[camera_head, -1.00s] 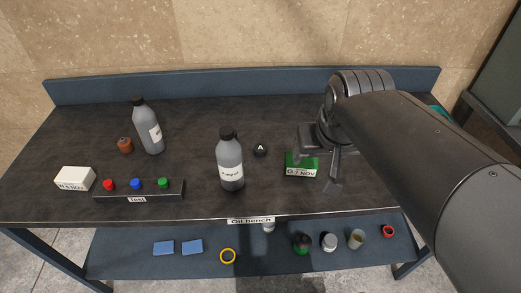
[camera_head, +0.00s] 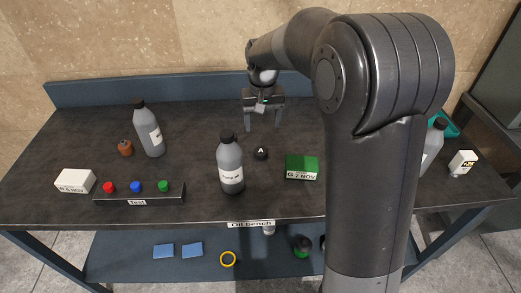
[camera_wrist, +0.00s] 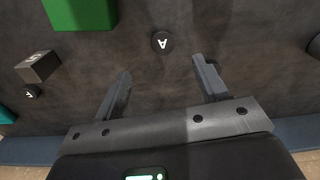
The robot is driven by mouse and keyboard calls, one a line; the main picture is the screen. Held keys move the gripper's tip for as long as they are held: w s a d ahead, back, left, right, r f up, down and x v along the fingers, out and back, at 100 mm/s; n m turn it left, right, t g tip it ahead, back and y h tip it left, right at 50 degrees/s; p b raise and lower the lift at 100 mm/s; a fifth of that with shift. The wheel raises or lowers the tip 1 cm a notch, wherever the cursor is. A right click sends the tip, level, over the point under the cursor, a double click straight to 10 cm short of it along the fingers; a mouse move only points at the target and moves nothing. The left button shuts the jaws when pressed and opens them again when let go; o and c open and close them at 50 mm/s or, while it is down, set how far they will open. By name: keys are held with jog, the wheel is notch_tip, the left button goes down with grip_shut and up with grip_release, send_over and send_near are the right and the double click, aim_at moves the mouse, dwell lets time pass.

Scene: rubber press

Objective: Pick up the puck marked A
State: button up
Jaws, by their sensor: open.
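The puck marked A (camera_head: 261,153) is a small black disc with a white letter A. It lies on the dark bench top, right of a grey bottle and left of a green box. It also shows in the wrist view (camera_wrist: 162,41), upside down, ahead of the space between the fingers. My gripper (camera_head: 263,128) is open and empty, above the bench and behind the puck, with its fingers pointing down. Its two fingers (camera_wrist: 163,78) are spread apart in the wrist view and do not touch the puck.
The grey bottle (camera_head: 230,165) stands close to the puck's left. The green box (camera_head: 301,167) is to its right. Farther left are another bottle (camera_head: 149,128), a brown object (camera_head: 125,147), a white box (camera_head: 75,181) and a button holder (camera_head: 140,192). My arm hides part of the right side.

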aim_at(261, 151)
jog(key=f, duration=0.4)
jog(key=w+f, duration=0.1)
jog(key=f, duration=0.7)
jog(key=shift+w+a, duration=0.2)
jog(key=shift+c, duration=0.6)
jog(key=c, duration=1)
jog(key=shift+o, duration=0.2)
jog(key=shift+r, duration=0.15)
